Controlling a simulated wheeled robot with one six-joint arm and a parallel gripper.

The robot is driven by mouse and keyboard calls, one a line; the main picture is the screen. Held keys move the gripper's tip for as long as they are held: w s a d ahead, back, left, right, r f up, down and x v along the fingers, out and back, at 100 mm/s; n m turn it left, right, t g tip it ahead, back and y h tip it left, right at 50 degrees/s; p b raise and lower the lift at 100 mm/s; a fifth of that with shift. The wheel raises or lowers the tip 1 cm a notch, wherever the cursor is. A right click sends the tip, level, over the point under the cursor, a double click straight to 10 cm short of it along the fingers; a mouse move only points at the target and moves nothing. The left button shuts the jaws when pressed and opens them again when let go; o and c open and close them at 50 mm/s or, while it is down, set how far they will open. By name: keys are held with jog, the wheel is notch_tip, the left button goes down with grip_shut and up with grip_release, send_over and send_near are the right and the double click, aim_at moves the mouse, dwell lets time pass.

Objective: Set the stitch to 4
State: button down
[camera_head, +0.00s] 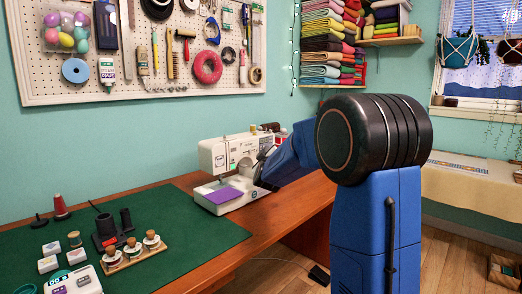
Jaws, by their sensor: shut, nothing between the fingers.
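The white sewing machine (212,152) stands on the wooden table against the wall. A purple patch (223,196) lies on its bed at the left, and a small green mark shows on its front. My blue arm reaches across from the right to the machine's front. My gripper (262,166) is small and partly hidden at the end of the arm, close to the machine's right half. It is shut and holds nothing. The stitch dial and its numbers cannot be made out; the arm and gripper cover that part of the machine. I cannot tell whether the gripper touches it.
A green cutting mat (190,240) covers the left of the table (285,212), with spools in a wooden rack (132,254) and a dark holder (110,230) on it. A pegboard (140,60) of tools hangs behind. Stacked fabric (322,45) sits on shelves. A pedal (319,275) is on the floor.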

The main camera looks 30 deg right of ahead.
jog(key=shift+w+a, duration=0.1)
jog(key=shift+w, duration=0.1)
jog(key=shift+w, duration=0.25)
jog(key=shift+w+a, duration=0.15)
jog(key=shift+w, duration=0.05)
dwell(0.8)
jog(key=shift+s+d, duration=0.25)
jog(key=shift+s, duration=0.4)
jog(key=s, duration=0.1)
jog(key=s+d, duration=0.1)
jog(key=s, duration=0.2)
jog(key=shift+s+d, duration=0.35)
dwell(0.3)
dwell(0.3)
